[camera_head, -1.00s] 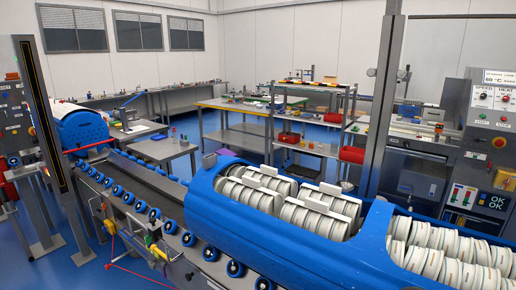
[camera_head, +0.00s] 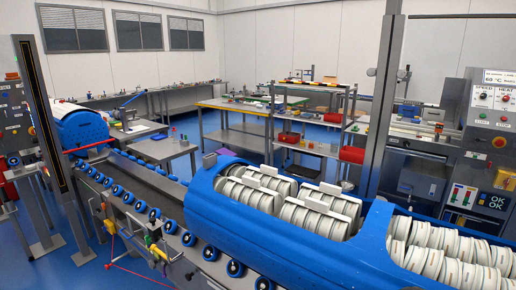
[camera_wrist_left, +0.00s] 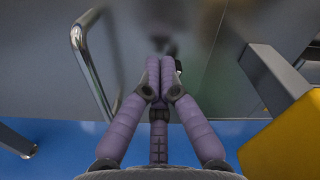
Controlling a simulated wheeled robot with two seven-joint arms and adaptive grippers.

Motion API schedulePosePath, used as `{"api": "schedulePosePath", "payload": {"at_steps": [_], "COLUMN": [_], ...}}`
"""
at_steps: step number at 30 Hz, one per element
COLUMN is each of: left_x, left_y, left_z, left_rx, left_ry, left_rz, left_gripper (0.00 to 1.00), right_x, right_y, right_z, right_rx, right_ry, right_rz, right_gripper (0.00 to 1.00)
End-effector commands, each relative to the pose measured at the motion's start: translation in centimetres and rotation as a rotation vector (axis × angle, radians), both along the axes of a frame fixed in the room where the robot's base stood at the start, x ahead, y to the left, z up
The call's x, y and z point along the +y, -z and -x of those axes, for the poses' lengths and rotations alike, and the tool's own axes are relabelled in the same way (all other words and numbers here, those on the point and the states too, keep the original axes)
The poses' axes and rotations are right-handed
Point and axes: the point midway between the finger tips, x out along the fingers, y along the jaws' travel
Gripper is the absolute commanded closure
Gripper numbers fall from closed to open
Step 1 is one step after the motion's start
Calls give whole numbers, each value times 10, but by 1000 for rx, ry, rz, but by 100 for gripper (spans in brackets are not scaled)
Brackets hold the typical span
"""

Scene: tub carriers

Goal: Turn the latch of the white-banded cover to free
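In the head view a blue rounded cover (camera_head: 82,128) with a pale strip over its top stands at the far left end of the roller line. I cannot make out its latch at this size. A long blue carrier (camera_head: 235,215) holding white discs fills the front right. My left gripper (camera_wrist_left: 160,75) shows only in its wrist view. Its purple fingers are drawn together at the tips, in front of a grey panel. A small dark piece (camera_wrist_left: 178,65) shows beside the tips; I cannot tell whether they touch it. My right gripper is in neither view.
The roller line (camera_head: 140,206) runs between the cover and the carrier. A dark post (camera_head: 46,120) stands at the left. In the left wrist view a metal bar handle (camera_wrist_left: 88,65) is left of the fingers and a yellow block (camera_wrist_left: 285,140) is at right.

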Motion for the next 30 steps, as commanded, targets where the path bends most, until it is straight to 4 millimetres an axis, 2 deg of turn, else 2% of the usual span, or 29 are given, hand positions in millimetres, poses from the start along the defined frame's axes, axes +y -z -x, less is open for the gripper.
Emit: {"api": "schedulePosePath", "payload": {"at_steps": [20, 30], "left_x": [6, 8], "left_y": [4, 0], "left_z": [-4, -5], "left_rx": [0, -1], "left_ry": [0, 0], "left_rz": [0, 1], "left_gripper": [100, 100], "right_x": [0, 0], "right_y": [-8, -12], "right_z": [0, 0], "right_rx": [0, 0], "right_ry": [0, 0], "right_rz": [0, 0], "right_gripper": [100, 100]}}
